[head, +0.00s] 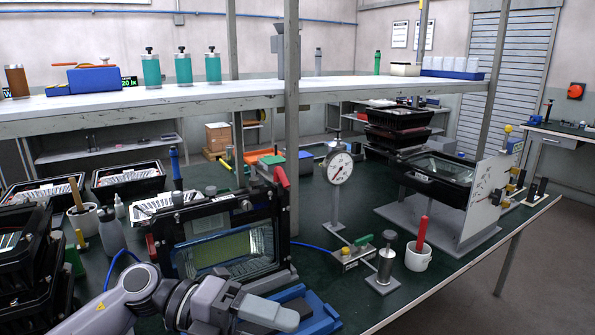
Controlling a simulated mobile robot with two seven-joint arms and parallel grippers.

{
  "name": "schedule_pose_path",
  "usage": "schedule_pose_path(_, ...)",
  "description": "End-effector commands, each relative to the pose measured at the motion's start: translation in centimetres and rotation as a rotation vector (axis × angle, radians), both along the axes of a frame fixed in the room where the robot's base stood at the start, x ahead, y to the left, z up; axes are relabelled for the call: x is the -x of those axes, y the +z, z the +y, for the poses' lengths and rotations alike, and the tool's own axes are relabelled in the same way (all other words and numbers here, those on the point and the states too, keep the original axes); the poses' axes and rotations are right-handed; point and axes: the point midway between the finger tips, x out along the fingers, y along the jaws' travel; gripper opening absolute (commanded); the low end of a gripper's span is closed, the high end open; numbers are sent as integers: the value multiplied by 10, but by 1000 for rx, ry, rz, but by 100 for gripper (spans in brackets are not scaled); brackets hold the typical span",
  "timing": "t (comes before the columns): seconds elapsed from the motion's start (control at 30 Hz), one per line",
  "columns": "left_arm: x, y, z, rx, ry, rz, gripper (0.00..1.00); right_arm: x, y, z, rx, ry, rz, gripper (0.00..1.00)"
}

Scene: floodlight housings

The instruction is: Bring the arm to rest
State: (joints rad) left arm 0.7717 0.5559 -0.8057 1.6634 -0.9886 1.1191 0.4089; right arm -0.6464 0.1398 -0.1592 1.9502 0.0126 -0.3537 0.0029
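One arm of mine comes in from the bottom left of the head view, so it is my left arm. Its grey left gripper (278,314) is low in the picture, in front of the black-framed housing (247,213) and by a blue fixture (318,312). Its fingertips do not show clearly, so I cannot tell whether it is open or shut, or whether it touches the fixture. My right gripper is not in view.
A dial gauge (340,168) stands on the green table (375,313) right of the housing. A toggle clamp (352,253), a metal post (386,262) and a white cup (418,256) stand nearby. Black housings (437,177) are at right. A shelf (200,96) crosses above.

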Motion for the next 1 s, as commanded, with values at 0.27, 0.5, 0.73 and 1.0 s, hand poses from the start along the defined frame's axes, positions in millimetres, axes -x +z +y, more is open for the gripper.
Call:
schedule_pose_path(0.27, -11, 3, -10, 463, 319, 331, 64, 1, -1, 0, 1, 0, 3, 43)
schedule_pose_path(0.5, -35, -42, 30, 706, 715, 673, 64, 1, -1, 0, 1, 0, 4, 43)
schedule_pose_path(0.73, -28, -135, 87, 783, 1149, 1038, 64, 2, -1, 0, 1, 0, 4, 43)
schedule_pose_path(1.0, 50, -262, 148, 681, 1624, 1470, 64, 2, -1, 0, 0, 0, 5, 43)
